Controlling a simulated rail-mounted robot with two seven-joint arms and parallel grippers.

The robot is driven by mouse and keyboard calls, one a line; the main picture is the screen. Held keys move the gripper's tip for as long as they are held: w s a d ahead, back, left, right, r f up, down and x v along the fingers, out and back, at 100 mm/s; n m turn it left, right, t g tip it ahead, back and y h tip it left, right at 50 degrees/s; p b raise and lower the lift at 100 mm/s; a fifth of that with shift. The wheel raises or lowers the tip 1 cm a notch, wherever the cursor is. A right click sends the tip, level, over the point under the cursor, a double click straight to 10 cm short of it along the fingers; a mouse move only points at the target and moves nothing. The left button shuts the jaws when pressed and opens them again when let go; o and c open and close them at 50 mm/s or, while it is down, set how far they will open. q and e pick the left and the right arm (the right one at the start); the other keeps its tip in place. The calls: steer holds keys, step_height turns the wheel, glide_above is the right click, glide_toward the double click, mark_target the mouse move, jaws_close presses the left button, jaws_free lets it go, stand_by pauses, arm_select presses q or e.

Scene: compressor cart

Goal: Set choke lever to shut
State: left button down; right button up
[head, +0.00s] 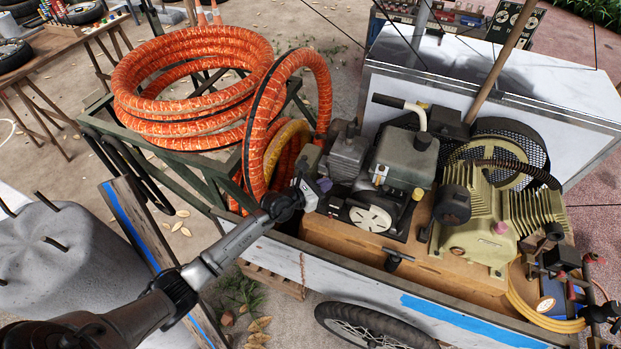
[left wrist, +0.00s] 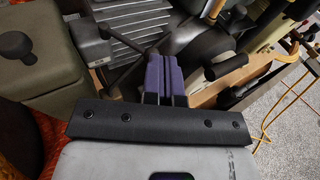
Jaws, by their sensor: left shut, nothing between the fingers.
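The engine (head: 404,158), with a grey-green tank on top and a round pale recoil cover (head: 370,215), sits on the compressor cart. My left gripper (head: 324,185) is at the engine's left end, beside the grey finned block (head: 349,155). In the left wrist view its purple fingers (left wrist: 165,78) are pressed together with nothing between them. A thin dark rod (left wrist: 126,70) stands just left of the fingers there; whether it is the choke lever, and whether it touches them, I cannot tell. I cannot make out the choke lever surely in the head view. My right gripper is not in view.
Orange hose coils (head: 190,85) stand behind and left of my left arm. A tan compressor (head: 485,225) is to the engine's right. A black handle (head: 399,257) sticks out from the wooden deck (head: 440,275). A concrete block (head: 60,265) stands at the left.

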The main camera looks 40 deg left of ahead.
arm_select(q)
steer(key=shift+w+d+p, duration=0.7)
steer(key=shift+d+p, duration=0.25)
steer(key=shift+d, duration=0.15)
steer(key=s+d+r+p, duration=0.1)
steer(key=s+p, duration=0.2)
steer(key=s, duration=0.3)
steer(key=s+d+r+p, duration=0.1)
steer(key=s+d+p, duration=0.1)
steer(key=s, duration=0.5)
steer(key=shift+r+p, duration=0.35)
steer(key=shift+p, duration=0.25)
steer(key=shift+s+d, duration=0.1)
steer(key=shift+d, duration=0.05)
